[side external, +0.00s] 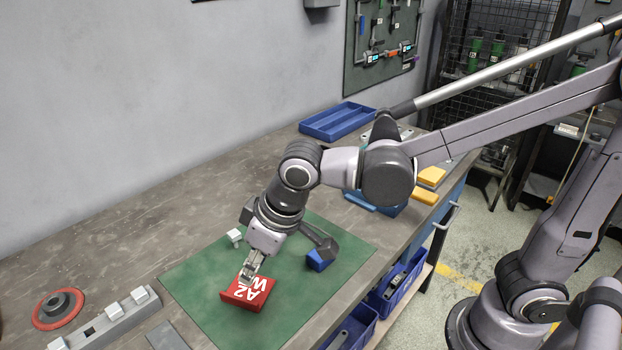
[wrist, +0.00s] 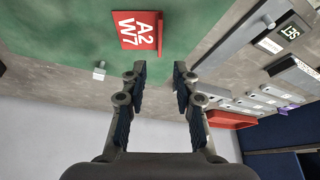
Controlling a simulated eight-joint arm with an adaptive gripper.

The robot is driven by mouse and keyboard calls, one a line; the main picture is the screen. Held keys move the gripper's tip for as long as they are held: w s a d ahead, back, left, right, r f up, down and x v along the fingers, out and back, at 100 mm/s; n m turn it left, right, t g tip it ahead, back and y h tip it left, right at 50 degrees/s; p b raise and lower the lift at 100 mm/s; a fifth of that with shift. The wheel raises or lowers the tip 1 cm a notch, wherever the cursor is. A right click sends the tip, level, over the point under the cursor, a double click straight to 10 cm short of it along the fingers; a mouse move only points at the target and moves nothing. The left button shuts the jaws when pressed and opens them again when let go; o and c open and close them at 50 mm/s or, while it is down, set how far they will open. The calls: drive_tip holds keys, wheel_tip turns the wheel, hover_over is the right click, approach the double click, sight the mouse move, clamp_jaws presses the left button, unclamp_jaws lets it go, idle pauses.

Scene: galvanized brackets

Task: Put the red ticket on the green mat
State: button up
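The red ticket (side external: 248,293) with white "A2 W7" lettering lies on the green mat (side external: 205,300), towards its front-left part. It also shows in the wrist view (wrist: 138,29) on the green surface, near the mat's edge. My gripper (side external: 250,275) is over the ticket's back edge in the side view, where it overlaps the ticket. In the wrist view my gripper (wrist: 160,68) has its two fingers apart with nothing between them. The ticket is beyond the fingertips and a little to the left. Whether a finger touches it cannot be told.
A small pale block (side external: 235,236) sits at the mat's back edge, and a blue object (side external: 320,260) is on its right. A blue tray (side external: 336,122) stands behind.

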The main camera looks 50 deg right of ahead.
drive_tip(key=s+d+m+t+h, duration=0.1)
drive_tip(key=s+d+m, duration=0.1)
drive_tip(key=d, duration=0.8)
drive_tip(key=s+d+r+m+t, duration=0.1)
drive_tip(key=s+d, duration=0.3)
drive_tip(key=d, duration=0.6)
drive_tip(key=shift+d+m+t+h, duration=0.4)
drive_tip(key=shift+m+t, duration=0.1)
drive_tip(key=shift+m, duration=0.3)
